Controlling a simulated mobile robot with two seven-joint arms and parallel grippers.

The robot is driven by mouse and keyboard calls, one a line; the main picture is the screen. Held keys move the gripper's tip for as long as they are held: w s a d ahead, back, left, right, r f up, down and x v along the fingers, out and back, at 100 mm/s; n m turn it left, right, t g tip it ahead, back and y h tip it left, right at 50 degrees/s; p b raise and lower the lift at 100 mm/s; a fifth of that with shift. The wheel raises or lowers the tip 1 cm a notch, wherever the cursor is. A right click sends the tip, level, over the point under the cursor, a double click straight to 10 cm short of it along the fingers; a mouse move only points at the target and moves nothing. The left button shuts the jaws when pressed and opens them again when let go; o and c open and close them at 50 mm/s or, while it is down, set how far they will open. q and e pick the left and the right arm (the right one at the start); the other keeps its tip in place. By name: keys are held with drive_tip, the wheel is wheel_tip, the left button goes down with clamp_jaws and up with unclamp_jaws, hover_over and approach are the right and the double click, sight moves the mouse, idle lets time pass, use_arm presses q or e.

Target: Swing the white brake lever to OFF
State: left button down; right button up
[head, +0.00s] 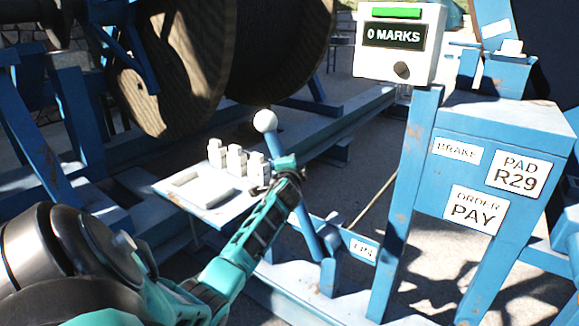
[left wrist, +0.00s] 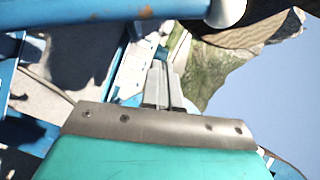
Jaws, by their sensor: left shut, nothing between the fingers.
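The brake lever (head: 310,230) is a blue bar rising from a pivot low on the frame, leaning left, with a white ball knob (head: 265,121) on top. A small label reading "ON" (head: 363,250) sits right of its lower part. My left gripper (head: 284,174) is shut and empty, in front of the lever's shaft below the knob; it hides part of the shaft. I cannot tell whether they touch. In the left wrist view the shut fingers (left wrist: 160,82) show below the blue bar and white knob (left wrist: 228,10). My right gripper is not in view.
A pale tray (head: 200,190) with several small white blocks (head: 236,160) lies behind my left arm. A blue stand with "BRAKE" (head: 457,151) and "PAY" labels and a "0 MARKS" display box (head: 400,42) is at the right. Large cable reels (head: 180,70) stand behind.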

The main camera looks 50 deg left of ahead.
use_arm(q)
drive_tip(key=v, duration=0.3)
drive_tip(key=shift+s+d+r, duration=0.2)
drive_tip(key=shift+d+r, duration=0.05)
drive_tip(key=shift+r, duration=0.05)
idle(0.4)
drive_tip(key=s+d+f+t+h, duration=0.1)
drive_tip(key=s+d+f+h, duration=0.25)
drive_tip(key=d+f, duration=0.5)
drive_tip(key=s+d+f+h, duration=0.2)
drive_tip(key=d+f+h, duration=0.2)
drive_tip(key=d+f, duration=0.4)
drive_tip(key=s+d+f+n+g+h, duration=0.1)
drive_tip(key=s+d+f+n+h, duration=0.1)
drive_tip(key=s+d, duration=0.6)
drive_tip(key=s+d+f+n+h, duration=0.2)
drive_tip(key=s+d+f+h, duration=0.2)
drive_tip(key=s+d, duration=0.4)
drive_tip(key=d, duration=0.7)
drive_tip(key=shift+d+f+g+h, duration=0.2)
drive_tip(key=shift+d+g+h, duration=0.15)
drive_tip(key=shift+d+g, duration=0.05)
drive_tip(key=shift+d, duration=0.1)
